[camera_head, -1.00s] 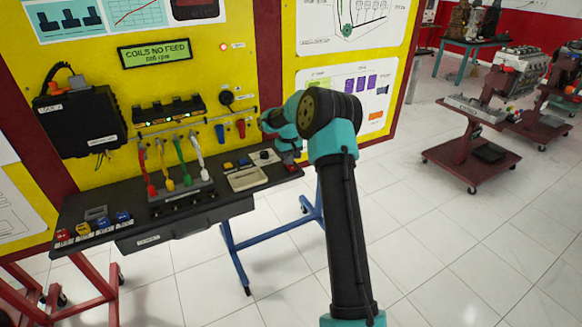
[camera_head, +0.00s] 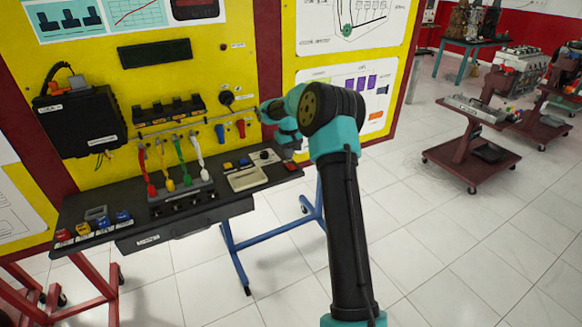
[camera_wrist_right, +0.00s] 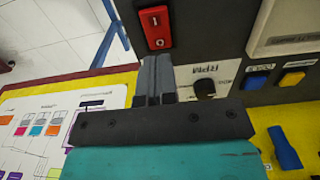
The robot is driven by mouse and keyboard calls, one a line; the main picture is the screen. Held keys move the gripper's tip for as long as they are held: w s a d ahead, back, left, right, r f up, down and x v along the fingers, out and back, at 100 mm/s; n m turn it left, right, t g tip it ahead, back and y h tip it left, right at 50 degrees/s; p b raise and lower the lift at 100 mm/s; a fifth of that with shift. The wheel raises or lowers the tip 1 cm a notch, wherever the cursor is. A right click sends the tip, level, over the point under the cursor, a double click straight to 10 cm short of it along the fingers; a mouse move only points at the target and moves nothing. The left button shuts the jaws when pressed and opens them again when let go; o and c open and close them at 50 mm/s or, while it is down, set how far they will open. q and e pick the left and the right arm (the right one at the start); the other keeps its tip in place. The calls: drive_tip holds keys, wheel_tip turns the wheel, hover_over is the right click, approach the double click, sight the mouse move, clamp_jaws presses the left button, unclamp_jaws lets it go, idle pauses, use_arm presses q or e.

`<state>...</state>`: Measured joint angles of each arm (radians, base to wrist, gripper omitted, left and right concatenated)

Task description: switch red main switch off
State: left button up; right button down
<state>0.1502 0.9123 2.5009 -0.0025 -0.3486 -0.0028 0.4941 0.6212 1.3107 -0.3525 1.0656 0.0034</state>
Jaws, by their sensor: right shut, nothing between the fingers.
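The red main switch (camera_head: 291,167) is at the right end of the dark bench panel in the head view. In the right wrist view the red rocker switch (camera_wrist_right: 155,27) shows a white I at its far end and an O at the end near my fingers. My right gripper (camera_wrist_right: 155,62) is shut and empty, its fingertips just short of the O end. In the head view my right gripper (camera_head: 288,152) is small, close above the switch and partly hidden by my wrist. My left gripper is not in view.
The display (camera_head: 155,53) on the yellow board is dark. The RPM knob (camera_wrist_right: 204,88) sits beside my fingers, with blue and yellow buttons (camera_wrist_right: 292,78) farther right. Coloured cables (camera_head: 184,160) stand left on the bench. Engine carts are at the back right.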

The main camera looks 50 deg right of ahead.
sight(288, 165)
drive_tip(key=shift+r, duration=1.75)
drive_tip(key=shift+a, duration=0.1)
